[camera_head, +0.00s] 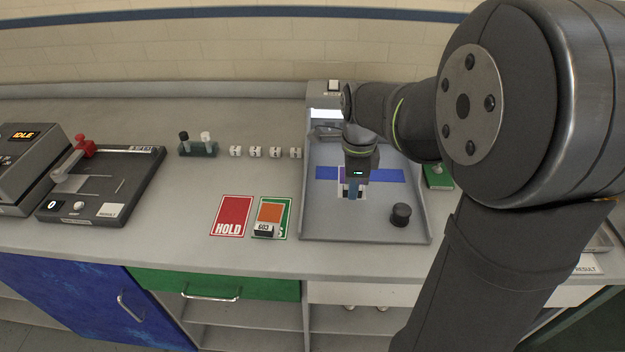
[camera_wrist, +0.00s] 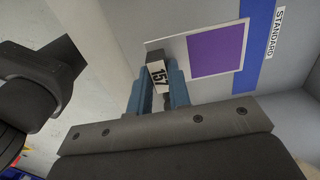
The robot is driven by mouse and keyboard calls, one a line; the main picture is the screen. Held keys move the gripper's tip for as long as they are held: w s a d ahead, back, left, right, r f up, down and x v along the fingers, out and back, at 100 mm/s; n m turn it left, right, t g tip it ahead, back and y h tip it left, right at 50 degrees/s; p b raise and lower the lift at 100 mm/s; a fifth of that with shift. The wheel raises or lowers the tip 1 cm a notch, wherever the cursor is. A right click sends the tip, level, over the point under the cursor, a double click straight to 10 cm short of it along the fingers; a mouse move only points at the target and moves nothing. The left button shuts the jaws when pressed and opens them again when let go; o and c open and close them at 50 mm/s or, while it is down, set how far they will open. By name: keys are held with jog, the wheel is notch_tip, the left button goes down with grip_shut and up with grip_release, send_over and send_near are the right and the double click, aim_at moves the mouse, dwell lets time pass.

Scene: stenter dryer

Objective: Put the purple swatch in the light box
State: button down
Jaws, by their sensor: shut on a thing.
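The purple swatch (camera_wrist: 215,50) is a purple square on a white card with a small block marked 157 (camera_wrist: 158,76) at one end. My gripper (camera_wrist: 157,88) has its blue fingers shut on that block. In the head view my gripper (camera_head: 352,190) points down inside the grey light box (camera_head: 320,215), over its middle. The swatch (camera_head: 343,173) is mostly hidden by my gripper there. The card is at the blue strip (camera_head: 390,175) on the box floor; I cannot tell whether it touches the floor.
A dark knob-like cylinder (camera_head: 400,215) stands in the box's front right. Left of the box are a red HOLD card (camera_head: 231,216) and a green card with an orange swatch marked 603 (camera_head: 270,213). Several small white blocks (camera_head: 255,152) stand behind. A grey device with a red handle (camera_head: 84,146) is far left.

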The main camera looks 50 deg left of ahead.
jog(key=d, duration=0.1)
jog(key=w+d, duration=0.1)
jog(key=w, duration=0.1)
jog(key=shift+w+d+f, duration=0.15)
jog(key=shift+d+f, duration=0.1)
jog(key=shift+d, duration=0.15)
jog(key=shift+f, duration=3.35)
jog(key=c, duration=1.3)
grip_release()
jog(key=shift+o, duration=0.2)
jog(key=shift+r, duration=0.1)
